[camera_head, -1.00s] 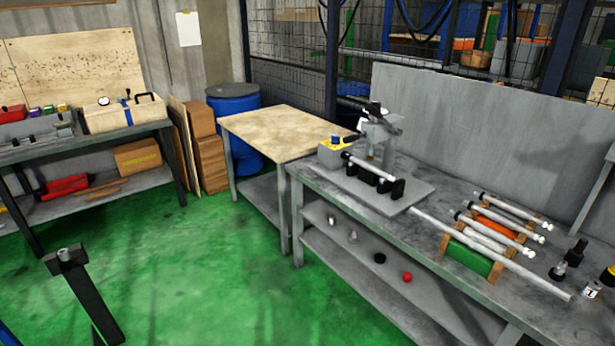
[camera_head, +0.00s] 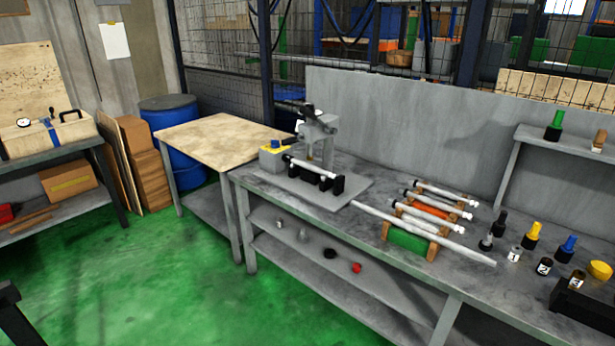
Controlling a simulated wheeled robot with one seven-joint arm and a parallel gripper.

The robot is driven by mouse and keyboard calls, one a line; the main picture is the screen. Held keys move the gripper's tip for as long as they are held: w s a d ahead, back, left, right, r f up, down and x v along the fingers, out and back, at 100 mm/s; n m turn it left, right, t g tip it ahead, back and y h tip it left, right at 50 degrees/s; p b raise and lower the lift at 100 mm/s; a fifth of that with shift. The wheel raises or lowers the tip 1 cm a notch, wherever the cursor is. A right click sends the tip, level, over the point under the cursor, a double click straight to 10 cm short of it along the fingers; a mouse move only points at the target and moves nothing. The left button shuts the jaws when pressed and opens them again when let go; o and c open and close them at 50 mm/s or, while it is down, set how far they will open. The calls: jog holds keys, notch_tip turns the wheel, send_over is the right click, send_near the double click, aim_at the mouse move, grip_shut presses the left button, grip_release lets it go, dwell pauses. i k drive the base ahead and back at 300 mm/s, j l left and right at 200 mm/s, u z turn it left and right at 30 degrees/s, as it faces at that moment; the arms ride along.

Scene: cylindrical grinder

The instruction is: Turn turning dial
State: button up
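A small grinder (camera_head: 318,128) with a dark head stands on a grey base plate at the far left end of the workbench. A grey control box (camera_head: 272,160) with a yellow top sits at its left. A small blue knob (camera_head: 275,143) shows on that top; I cannot tell for sure whether it is the turning dial. A white rod (camera_head: 315,170) lies across black supports in front of the grinder. I cannot make out my gripper in this view, and nothing is seen touching the grinder or the box.
The grey workbench (camera_head: 370,195) holds several rods on a wooden rack (camera_head: 432,255), with bottles and a yellow bowl (camera_head: 599,270) at right. A wooden-topped table (camera_head: 220,140) adjoins its left. A dark bar (camera_head: 10,305) stands at lower left. Green floor (camera_head: 130,270) is open in front.

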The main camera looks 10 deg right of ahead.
aim_at(275, 144)
jog(key=i+j+z, duration=0.1)
jog(key=j, duration=0.3)
jog(key=i+j+z, duration=0.1)
jog(key=i+j, duration=0.15)
jog(key=j, duration=0.15)
jog(key=i+j+z, duration=0.15)
jog(key=j, duration=0.25)
jog(key=i+j+z, duration=0.1)
jog(key=j, duration=0.35)
jog(key=i+j+z, duration=0.1)
jog(key=j, duration=0.35)
jog(key=i+u, duration=0.2)
jog(key=i, duration=0.3)
jog(key=i+u, duration=0.2)
jog(key=i, duration=0.25)
jog(key=i+l+u, duration=0.2)
jog(key=i, duration=0.3)
jog(key=i+l+u, duration=0.2)
jog(key=i, duration=0.3)
jog(key=i+l+u, duration=0.2)
jog(key=i, duration=0.25)
